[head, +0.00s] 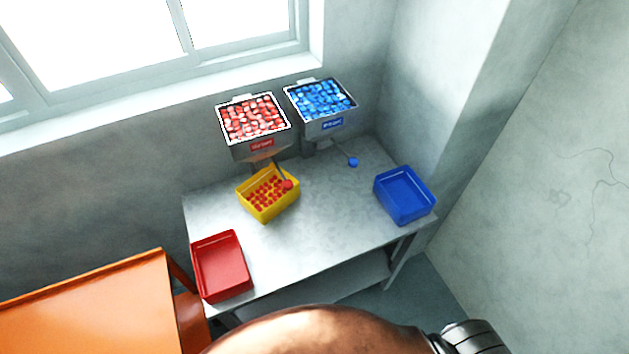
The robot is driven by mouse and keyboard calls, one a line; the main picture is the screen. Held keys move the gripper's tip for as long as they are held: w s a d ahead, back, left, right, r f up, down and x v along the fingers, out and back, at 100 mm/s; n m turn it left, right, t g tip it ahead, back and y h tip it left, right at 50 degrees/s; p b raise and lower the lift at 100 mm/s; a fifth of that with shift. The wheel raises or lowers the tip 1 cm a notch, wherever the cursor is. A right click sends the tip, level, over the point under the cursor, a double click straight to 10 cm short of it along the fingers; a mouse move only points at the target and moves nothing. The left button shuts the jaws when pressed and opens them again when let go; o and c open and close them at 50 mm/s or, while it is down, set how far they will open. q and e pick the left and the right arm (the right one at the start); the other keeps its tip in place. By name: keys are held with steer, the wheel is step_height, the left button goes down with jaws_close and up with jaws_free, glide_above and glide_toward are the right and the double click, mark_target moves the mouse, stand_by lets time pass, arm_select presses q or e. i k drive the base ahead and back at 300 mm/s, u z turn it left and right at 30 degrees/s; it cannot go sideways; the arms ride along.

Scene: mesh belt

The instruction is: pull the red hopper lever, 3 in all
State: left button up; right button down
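The red hopper (253,119), full of red and pale pieces, stands at the back of the metal table. Its lever ends in a red ball knob (287,184) that hangs over the right side of a yellow bin (252,205). Several red pieces lie in the yellow bin, under the hopper's spout. The blue hopper (321,102), full of blue pieces, stands to the right, with a lever ending in a blue knob (353,162). Neither of my grippers shows in the head view.
An empty red bin (221,266) sits at the table's front left and an empty blue bin (404,195) at its right end. The metal table (310,235) is clear between them. An orange surface (95,305) stands at the lower left. Walls rise behind and at right.

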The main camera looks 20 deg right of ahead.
mark_target(287, 185)
steer(key=k, duration=0.85)
steer(key=u, duration=0.55)
steer(key=i, duration=0.5)
steer(key=u, duration=0.05)
